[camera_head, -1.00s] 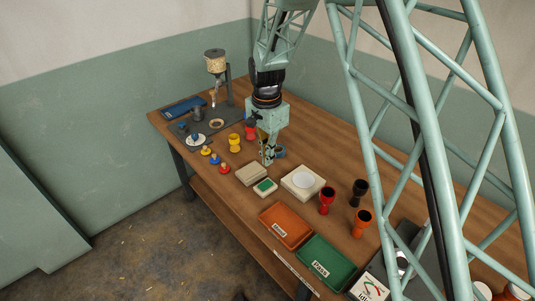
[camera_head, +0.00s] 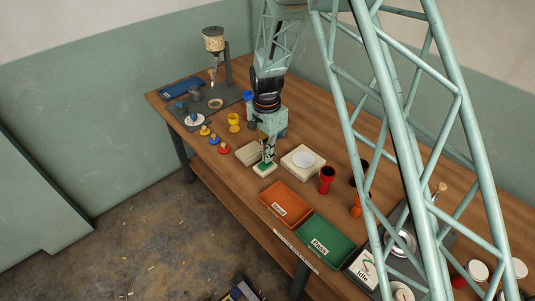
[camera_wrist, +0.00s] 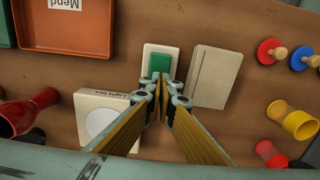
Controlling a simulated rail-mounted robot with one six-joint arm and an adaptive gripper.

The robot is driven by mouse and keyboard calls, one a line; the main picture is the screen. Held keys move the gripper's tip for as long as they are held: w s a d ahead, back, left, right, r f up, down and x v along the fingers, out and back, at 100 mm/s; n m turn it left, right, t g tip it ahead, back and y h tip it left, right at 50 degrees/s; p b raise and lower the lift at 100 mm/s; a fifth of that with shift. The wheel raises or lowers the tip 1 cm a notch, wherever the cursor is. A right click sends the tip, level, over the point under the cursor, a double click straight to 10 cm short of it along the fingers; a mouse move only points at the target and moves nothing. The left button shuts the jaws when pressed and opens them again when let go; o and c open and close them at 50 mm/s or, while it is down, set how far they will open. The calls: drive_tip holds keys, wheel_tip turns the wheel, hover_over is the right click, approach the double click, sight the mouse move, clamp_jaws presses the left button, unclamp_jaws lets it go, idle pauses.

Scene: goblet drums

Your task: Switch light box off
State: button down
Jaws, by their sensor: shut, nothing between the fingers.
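The light box (camera_head: 301,162) is a cream square box with a round white disc on top. It also shows in the wrist view (camera_wrist: 88,100), with "Light box" written on its side; I cannot tell whether the disc is lit. Beside it lies a small white switch with a green button (camera_wrist: 160,62); in the head view the switch (camera_head: 264,170) is partly hidden behind my gripper. My gripper (camera_head: 267,161) is shut and empty, pointing down over the switch. In the wrist view its fingertips (camera_wrist: 164,88) appear at the switch's near edge; contact cannot be told.
A grey-beige flat block (camera_wrist: 213,77) lies close beside the switch. An orange tray (camera_head: 287,203) and a green "Pass" tray (camera_head: 326,241) lie along the front edge. A red goblet (camera_head: 327,179) stands near the light box; a yellow one (camera_head: 234,122) stands further left.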

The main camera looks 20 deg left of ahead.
sight(261, 166)
idle(0.3)
drive_tip(key=shift+w+d+f, duration=0.1)
drive_tip(key=shift+f, duration=0.3)
drive_tip(key=shift+s+a+r, duration=0.25)
drive_tip(key=shift+s+a, duration=0.05)
drive_tip(key=shift+s, duration=0.25)
drive_tip(key=shift+s+a+r, duration=0.1)
drive_tip(key=shift+r, duration=0.1)
idle(0.5)
wheel_tip(261, 166, up, 14)
drive_tip(key=s+a+p, duration=0.1)
drive_tip(key=s, duration=0.1)
drive_tip(key=shift+f+p, duration=0.2)
drive_tip(key=shift+p, duration=0.2)
drive_tip(key=shift+a, duration=0.1)
idle(0.4)
